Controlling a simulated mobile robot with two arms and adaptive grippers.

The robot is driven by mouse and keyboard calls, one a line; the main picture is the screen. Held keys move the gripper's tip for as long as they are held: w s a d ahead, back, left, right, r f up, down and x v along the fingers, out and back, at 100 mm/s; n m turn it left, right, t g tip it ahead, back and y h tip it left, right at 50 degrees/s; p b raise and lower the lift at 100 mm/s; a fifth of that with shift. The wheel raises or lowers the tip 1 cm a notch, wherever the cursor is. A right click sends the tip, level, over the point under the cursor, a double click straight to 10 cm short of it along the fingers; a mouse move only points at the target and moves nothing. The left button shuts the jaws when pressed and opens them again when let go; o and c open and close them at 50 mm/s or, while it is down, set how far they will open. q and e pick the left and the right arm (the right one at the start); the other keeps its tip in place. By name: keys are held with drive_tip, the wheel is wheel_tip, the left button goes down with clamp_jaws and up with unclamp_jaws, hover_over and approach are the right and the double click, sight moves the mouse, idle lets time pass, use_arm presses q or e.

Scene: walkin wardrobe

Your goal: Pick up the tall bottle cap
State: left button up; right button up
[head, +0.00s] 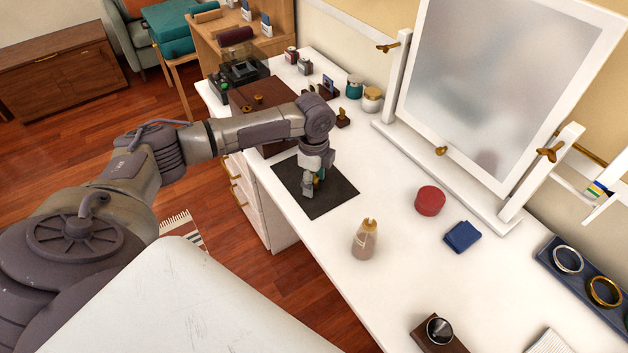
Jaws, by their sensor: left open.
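My left gripper (310,188) points down over a dark square mat (327,204) on the white table. It is open. A small teal and gold thing (321,175) shows close beside or between its fingers; it is mostly hidden, and I cannot tell whether it is the tall bottle cap or whether the fingers touch it. A translucent beige bottle (364,242) with a notched tan top stands upright on the table, nearer than the mat and to its right. My right gripper is not in view.
A round red box (430,201) and a blue folded item (462,236) lie right of the bottle. A framed mirror (500,80) stands along the back. Two lidded jars (372,99) (354,86) stand beyond my arm. A bangle tray (585,278) is at right.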

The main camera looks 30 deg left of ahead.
use_arm(q)
drive_tip(key=c, duration=0.9)
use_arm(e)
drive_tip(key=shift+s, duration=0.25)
use_arm(q)
drive_tip(key=shift+r, duration=0.2)
